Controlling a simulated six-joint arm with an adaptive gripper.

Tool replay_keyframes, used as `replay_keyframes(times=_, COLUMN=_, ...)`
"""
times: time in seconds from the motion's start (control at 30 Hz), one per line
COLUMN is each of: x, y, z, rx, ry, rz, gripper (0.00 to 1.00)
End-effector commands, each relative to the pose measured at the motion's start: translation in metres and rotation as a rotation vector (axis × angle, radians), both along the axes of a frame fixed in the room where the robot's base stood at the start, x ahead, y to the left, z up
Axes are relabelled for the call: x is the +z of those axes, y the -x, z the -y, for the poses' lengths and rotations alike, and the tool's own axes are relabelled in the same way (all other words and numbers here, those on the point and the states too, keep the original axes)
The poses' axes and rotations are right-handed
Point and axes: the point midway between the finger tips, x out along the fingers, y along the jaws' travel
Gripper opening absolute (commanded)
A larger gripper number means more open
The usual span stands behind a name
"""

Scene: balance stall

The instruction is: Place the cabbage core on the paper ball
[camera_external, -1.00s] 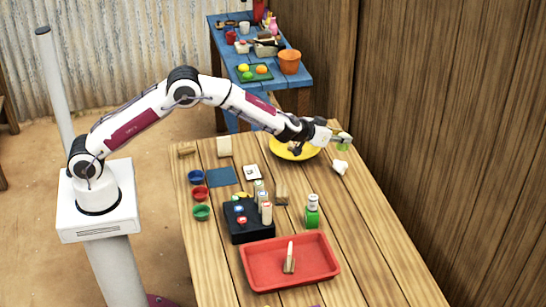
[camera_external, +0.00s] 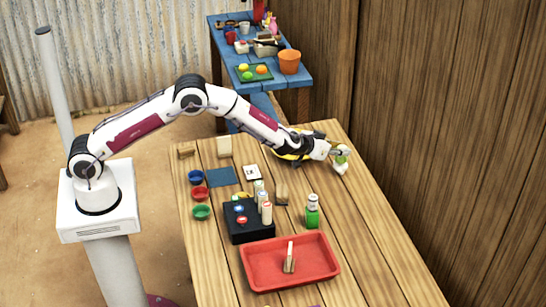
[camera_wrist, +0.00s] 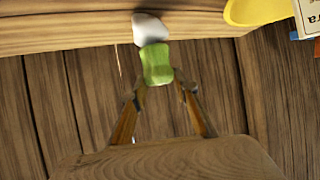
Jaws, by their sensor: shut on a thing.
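The cabbage core (camera_external: 342,149) is a small pale green piece at the tip of my gripper (camera_external: 337,151). In the wrist view the green core (camera_wrist: 157,63) sits between and just beyond the fingertips (camera_wrist: 161,86), which are shut on it. The paper ball (camera_external: 340,166) is a crumpled white lump on the wooden table near its right edge. The core is just above it and they overlap in the picture. In the wrist view the paper ball (camera_wrist: 150,29) shows right beyond the core; I cannot tell whether they touch.
The yellow bowl (camera_external: 283,156) is left of the paper ball, partly hidden by my arm. A green bottle (camera_external: 312,215), a black box (camera_external: 237,229) and a red tray (camera_external: 262,279) stand nearer the front. The table's right side is clear.

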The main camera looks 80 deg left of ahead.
Motion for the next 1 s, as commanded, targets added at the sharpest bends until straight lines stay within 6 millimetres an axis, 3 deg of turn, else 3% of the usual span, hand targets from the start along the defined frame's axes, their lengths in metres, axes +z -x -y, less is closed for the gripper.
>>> replay_keyframes(times=0.53, x=-0.0063, y=-0.0003, z=-0.0001, rx=0.0, ry=0.0, rz=0.001, gripper=0.07)
replay_keyframes(times=0.57, x=-0.0061, y=-0.0002, z=-0.0001, rx=0.0, ry=0.0, rz=0.001, gripper=0.37)
replay_keyframes(times=0.6, x=-0.006, y=-0.0002, z=-0.0001, rx=0.0, ry=0.0, rz=0.001, gripper=0.46)
replay_keyframes(times=1.0, x=-0.0048, y=-0.0002, z=-0.0001, rx=0.0, ry=0.0, rz=0.002, gripper=0.46)
